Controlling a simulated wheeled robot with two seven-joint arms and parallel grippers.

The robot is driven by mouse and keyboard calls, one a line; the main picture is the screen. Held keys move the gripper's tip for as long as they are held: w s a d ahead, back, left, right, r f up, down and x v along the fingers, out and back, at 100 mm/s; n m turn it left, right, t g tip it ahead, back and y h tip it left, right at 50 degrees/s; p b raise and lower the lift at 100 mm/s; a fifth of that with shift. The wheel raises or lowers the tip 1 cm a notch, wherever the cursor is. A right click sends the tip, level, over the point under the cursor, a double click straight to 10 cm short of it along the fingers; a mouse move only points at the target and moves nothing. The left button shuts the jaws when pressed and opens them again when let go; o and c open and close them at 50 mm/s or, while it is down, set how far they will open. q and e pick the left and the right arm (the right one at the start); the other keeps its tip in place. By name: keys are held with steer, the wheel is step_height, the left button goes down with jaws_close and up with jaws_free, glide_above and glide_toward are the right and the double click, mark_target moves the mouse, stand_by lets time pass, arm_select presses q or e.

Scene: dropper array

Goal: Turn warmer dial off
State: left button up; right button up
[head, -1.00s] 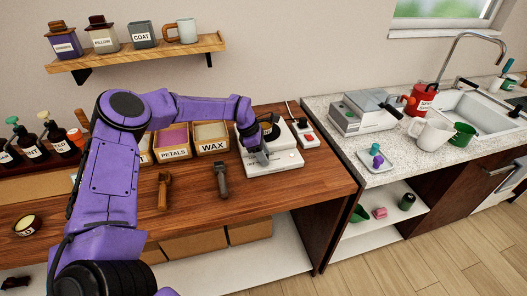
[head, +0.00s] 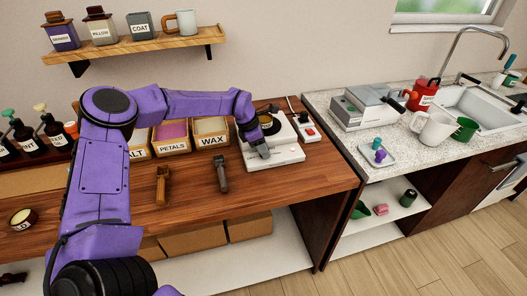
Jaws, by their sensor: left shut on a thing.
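The warmer (head: 287,155) is a white unit on the wooden counter, with a dark pot (head: 270,125) on its rear part. Its low front part carries a small red mark near the right. My left gripper (head: 262,151) points down at the front of the warmer, at the left of its panel, and is shut on the dial there. The gripper hides the dial, so its setting cannot be read. My right gripper is not in view.
Bins labelled PETALS (head: 173,137) and WAX (head: 211,132) stand left of the warmer. A white switch box with a red switch (head: 309,131) sits right of the warmer.

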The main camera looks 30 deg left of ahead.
arm_select(q)
steer(key=n+b, duration=0.1)
steer(key=n+y+b, duration=0.1)
steer(key=n+b, duration=0.1)
steer(key=n+t+y+b, duration=0.1)
steer(key=n+b, duration=0.1)
steer(key=shift+d+f, duration=0.1)
steer(key=shift+f, duration=0.2)
steer(key=n+y+b, duration=0.1)
steer(key=n+b, duration=0.1)
steer(key=n, duration=0.1)
steer(key=n+y+b, duration=0.1)
steer(key=n+b, duration=0.1)
steer(key=n, duration=0.1)
steer(key=shift+d+b, duration=0.1)
steer(key=shift+b, duration=0.2)
steer(key=n+y+b, duration=0.1)
steer(key=n+b, duration=0.1)
steer(key=n+y+b, duration=0.1)
steer(key=n, duration=0.2)
steer(key=shift+d+g+b, duration=0.1)
steer(key=shift+g+b, duration=0.2)
steer(key=shift+b, duration=0.1)
steer(key=n+b, duration=0.1)
steer(key=n, duration=0.2)
steer(key=n+g+y+b, duration=0.1)
steer(key=n, duration=0.1)
steer(key=shift+r+n+g, duration=0.2)
steer(key=shift+n+g, duration=0.1)
steer(key=shift+n, duration=0.1)
